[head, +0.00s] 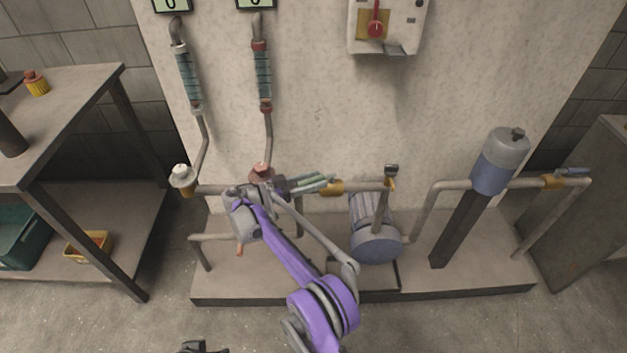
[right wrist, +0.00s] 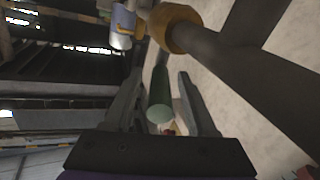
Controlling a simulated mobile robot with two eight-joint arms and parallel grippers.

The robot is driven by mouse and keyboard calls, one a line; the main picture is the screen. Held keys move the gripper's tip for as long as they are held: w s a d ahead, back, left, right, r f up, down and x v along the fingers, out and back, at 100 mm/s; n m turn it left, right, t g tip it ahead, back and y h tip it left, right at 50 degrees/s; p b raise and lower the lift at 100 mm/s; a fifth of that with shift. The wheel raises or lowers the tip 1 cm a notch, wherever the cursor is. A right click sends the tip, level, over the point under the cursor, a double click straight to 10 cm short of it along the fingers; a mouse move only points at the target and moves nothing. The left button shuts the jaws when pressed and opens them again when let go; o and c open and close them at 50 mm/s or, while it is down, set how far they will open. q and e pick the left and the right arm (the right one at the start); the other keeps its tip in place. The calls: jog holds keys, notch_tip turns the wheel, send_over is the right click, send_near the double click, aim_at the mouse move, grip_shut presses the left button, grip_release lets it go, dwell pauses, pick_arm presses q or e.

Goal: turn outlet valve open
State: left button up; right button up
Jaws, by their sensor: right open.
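A valve with a brass body (head: 333,187) sits on the horizontal pipe left of the pump; its brass body also shows in the right wrist view (right wrist: 175,27). Its green lever handle (right wrist: 160,97) points back toward my right gripper, along the pipe. My right gripper (head: 312,184) is open, with one finger on each side of the green handle in the right wrist view (right wrist: 161,74). Gaps show between handle and fingers. In the head view the gripper and handle overlap, so contact is unclear. A dark part at the bottom edge may be my left gripper (head: 203,347), mostly cut off.
The blue-grey pump (head: 375,235) stands right of the valve on the concrete plinth (head: 470,275). Another brass valve (head: 553,181) with a blue handle is at far right, past the filter cylinder (head: 499,162). A workbench (head: 75,115) stands at left.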

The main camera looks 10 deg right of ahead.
jog(key=v, duration=1)
jog(key=shift+a, duration=0.4)
